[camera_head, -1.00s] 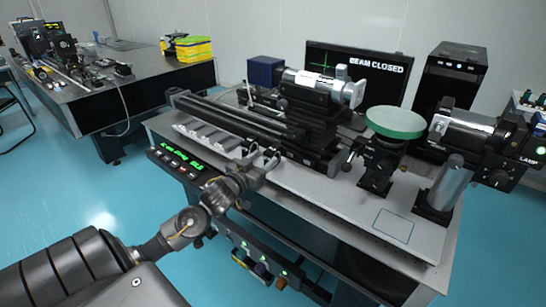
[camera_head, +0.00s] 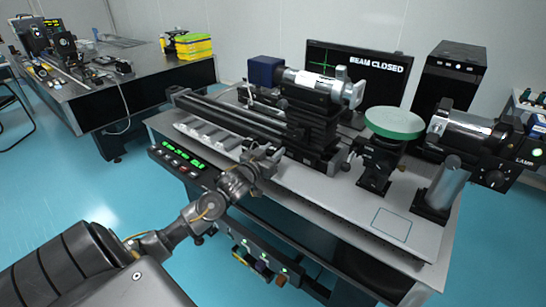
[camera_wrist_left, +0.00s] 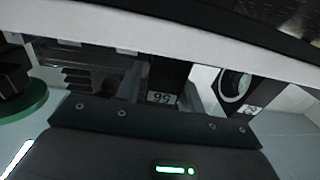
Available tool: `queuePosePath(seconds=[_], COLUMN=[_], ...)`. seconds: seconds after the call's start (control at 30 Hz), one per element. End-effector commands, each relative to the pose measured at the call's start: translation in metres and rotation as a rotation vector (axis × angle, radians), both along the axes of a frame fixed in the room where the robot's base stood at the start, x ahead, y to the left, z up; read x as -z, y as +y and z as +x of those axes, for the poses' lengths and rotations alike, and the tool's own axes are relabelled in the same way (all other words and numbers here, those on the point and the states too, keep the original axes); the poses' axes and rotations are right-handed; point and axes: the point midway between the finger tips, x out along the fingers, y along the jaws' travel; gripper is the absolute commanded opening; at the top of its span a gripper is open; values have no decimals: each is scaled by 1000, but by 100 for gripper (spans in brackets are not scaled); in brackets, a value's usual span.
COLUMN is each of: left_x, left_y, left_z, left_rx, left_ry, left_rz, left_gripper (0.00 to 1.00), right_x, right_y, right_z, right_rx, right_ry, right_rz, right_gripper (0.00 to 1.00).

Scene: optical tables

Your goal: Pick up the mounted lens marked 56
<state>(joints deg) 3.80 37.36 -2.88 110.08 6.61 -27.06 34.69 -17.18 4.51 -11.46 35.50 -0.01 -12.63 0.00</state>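In the left wrist view, a dark mount carries a small label (camera_wrist_left: 160,97) that looks like 56 turned upside down, though it is blurred. Next to it is a second mount with a pale ring (camera_wrist_left: 235,86) and its own label, too small to read. In the head view, my left gripper (camera_head: 263,157) is over the front part of the table, at the right end of a pale slotted rack (camera_head: 205,135). Whether its fingers are open or shut is unclear. No numbered lens is readable in the head view. My right gripper is out of view.
A rail assembly (camera_head: 235,118) runs behind the rack. A green round platform (camera_head: 394,123) and a metal cylinder (camera_head: 446,185) stand to the right. A square outline (camera_head: 391,224) marks clear tabletop. A console with green digits (camera_head: 180,160) sits along the front edge.

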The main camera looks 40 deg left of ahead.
Motion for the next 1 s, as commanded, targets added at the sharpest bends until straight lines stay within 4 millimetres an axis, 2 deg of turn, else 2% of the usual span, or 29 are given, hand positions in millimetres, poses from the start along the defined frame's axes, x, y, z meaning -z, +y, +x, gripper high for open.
queuePosePath(seconds=[0.03,0.27,0.3,0.67,0.87,1.0], left_x=[0,0,0,-7,-32,-62], left_y=[0,0,0,0,0,2], left_z=[0,0,0,0,0,-25], left_rx=[0,0,0,1,1,1], left_ry=[0,0,0,-4,-8,-4], left_rz=[0,0,0,1,3,7], left_gripper=[31,1,0,0,0,0], right_x=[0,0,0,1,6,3], right_y=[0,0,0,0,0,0], right_z=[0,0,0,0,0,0], right_rx=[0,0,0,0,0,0], right_ry=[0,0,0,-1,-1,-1], right_rz=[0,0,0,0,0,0], right_gripper=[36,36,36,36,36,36])
